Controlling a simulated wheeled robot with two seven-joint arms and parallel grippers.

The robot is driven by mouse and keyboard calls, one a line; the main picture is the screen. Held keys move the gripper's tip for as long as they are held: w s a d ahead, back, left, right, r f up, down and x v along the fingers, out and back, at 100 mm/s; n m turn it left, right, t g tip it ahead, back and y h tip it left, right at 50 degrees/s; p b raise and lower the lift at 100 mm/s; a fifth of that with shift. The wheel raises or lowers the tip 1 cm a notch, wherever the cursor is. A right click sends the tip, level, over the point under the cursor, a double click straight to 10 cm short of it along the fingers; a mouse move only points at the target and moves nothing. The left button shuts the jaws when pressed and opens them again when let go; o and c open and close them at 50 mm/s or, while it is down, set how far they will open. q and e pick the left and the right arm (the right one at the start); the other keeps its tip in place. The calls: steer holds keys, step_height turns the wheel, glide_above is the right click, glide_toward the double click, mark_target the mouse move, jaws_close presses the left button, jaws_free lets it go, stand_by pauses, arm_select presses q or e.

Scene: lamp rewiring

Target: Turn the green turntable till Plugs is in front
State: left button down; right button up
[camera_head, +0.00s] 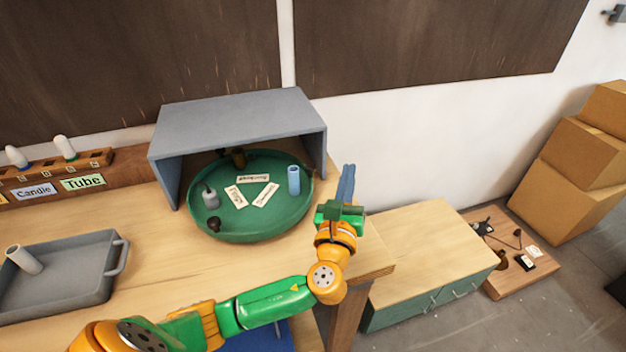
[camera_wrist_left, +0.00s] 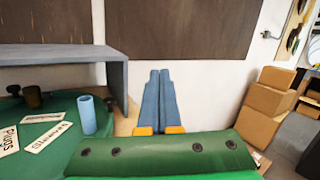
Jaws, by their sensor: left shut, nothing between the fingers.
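The green turntable (camera_head: 290,222) sits partly under a grey open-fronted housing and shows at lower left in the left wrist view (camera_wrist_left: 60,160). Three white labels lie around its middle. The Plugs label (camera_wrist_left: 8,140) reads clearly in the left wrist view; in the head view it appears to be the left one (camera_head: 236,196). A blue cylinder (camera_head: 294,180) stands at the turntable's right side, a grey bottle-like item (camera_head: 210,198) at its left, and a dark item (camera_head: 214,224) at front left. My left gripper (camera_head: 347,172) is shut and empty, beside the turntable's right edge.
The grey housing (camera_head: 235,112) covers the turntable's back; its right wall stands near my left gripper. A grey tray (camera_head: 95,294) holds a pale cylinder at left. A lower green cabinet (camera_head: 425,230) stands to the right. Cardboard boxes (camera_head: 570,185) are farther right.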

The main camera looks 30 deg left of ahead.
mark_target(311, 170)
arm_select(q)
steer(key=s+a+f+n+g+y, duration=0.1)
steer(key=s+a+f+g+y, duration=0.25)
steer(key=s+f+g, duration=0.35)
steer(key=shift+t+h, duration=0.45)
steer(key=shift+t, duration=0.15)
steer(key=x, duration=1.5)
steer(key=shift+w, duration=0.4)
steer(key=shift+w+b, duration=0.1)
steer(key=shift+b, duration=0.2)
